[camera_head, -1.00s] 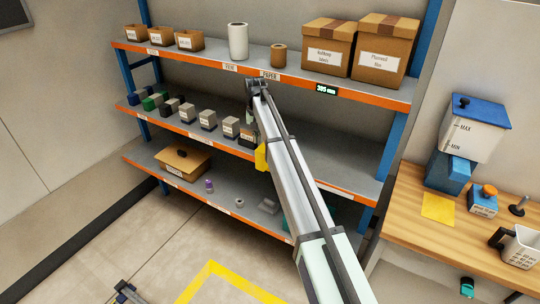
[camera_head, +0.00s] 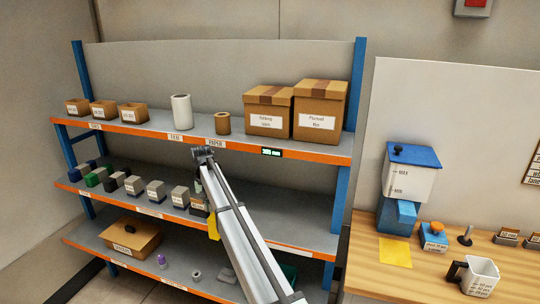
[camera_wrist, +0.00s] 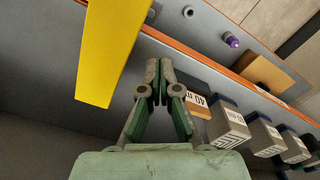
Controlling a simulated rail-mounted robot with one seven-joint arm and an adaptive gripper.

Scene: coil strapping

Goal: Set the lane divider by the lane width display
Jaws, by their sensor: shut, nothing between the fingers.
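The lane divider is a yellow plate (camera_head: 213,226) at the front edge of the middle shelf (camera_head: 280,225). In the wrist view the yellow plate (camera_wrist: 108,55) fills the upper left, beside my fingers. My gripper (camera_wrist: 160,72) is shut and empty, with a gap between it and the plate. In the head view my arm reaches the shelf from the lower right, and the fingers are hard to make out. The lane width display (camera_head: 271,153) is on the top shelf's orange edge. Its small green digits end in mm; I cannot read the number surely.
Several small labelled boxes (camera_head: 155,190) stand left of the divider on the middle shelf; the closest (camera_wrist: 197,105) is right beside my fingers. The shelf right of my arm looks clear. Cartons (camera_head: 268,111) stand above. A wooden bench (camera_head: 360,260) is at the right.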

